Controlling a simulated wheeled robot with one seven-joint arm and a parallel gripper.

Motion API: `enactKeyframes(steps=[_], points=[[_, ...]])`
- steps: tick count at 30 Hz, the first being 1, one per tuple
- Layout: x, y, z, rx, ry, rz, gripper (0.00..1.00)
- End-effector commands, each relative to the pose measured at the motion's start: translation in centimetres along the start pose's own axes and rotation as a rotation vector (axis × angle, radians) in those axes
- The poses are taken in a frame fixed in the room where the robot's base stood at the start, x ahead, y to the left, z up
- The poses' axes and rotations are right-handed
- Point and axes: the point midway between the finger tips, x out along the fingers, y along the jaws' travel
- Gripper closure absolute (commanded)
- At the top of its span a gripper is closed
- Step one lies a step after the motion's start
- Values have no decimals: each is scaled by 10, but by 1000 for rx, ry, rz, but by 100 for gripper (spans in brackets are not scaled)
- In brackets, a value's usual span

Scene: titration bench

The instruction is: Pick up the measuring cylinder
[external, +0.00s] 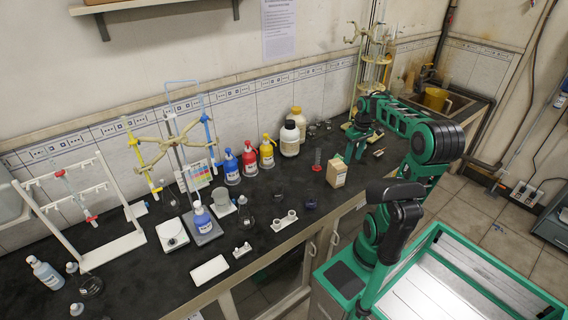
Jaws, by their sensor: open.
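A slim upright cylinder with reddish markings (317,160) stands on the dark bench right of the coloured bottles; it looks like the measuring cylinder, though it is small here. My gripper (356,152) is to the right of it, pointing down low over the bench with its green fingers apart. There is a gap between the fingers and the cylinder, and nothing shows between the fingers.
A beige box (337,172) stands just in front of my gripper. White (290,138), yellow (267,152), red (249,160) and blue (231,167) bottles stand to the left. A burette stand (182,150) and a white rack (110,245) are farther left. Glassware stands at the back right.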

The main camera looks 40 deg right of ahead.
Motion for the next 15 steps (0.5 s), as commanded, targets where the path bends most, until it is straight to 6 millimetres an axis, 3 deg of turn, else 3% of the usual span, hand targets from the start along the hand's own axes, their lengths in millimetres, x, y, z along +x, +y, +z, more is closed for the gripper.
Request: enactKeyframes(steps=[6,15], points=[[26,9,-77,-273,69,-125,56],[48,20,-155,-616,305,-367,56]])
